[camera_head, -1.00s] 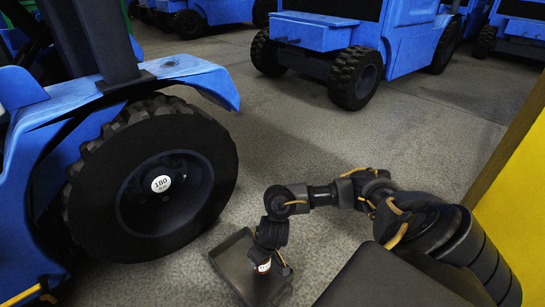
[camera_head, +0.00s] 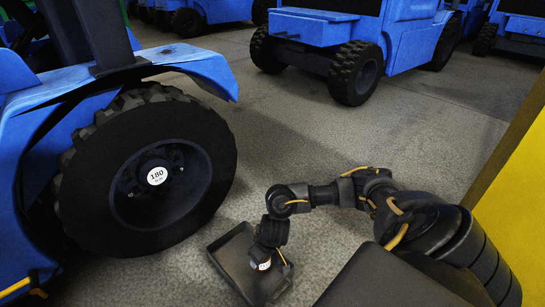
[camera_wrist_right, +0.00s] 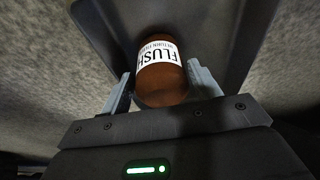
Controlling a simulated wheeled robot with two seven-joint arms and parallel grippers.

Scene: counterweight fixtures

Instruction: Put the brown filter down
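The brown filter (camera_wrist_right: 163,82) is a short rounded canister with a white label reading "FLUSH". In the right wrist view it sits between the two fingers of my right gripper (camera_wrist_right: 160,78), which is shut on it. In the head view, my right gripper (camera_head: 266,255) points down over a dark shallow tray (camera_head: 226,260), and the filter's label (camera_head: 264,265) shows below it. I cannot tell whether the filter touches the tray. The tray also shows behind the filter in the right wrist view (camera_wrist_right: 222,30). My left gripper is not in view.
A blue vehicle's big black wheel (camera_head: 205,130) with a "180" disc stands left of the tray. More blue vehicles (camera_head: 410,40) stand at the back. A yellow surface (camera_head: 520,200) is at the right. Grey floor (camera_head: 300,140) between them is clear.

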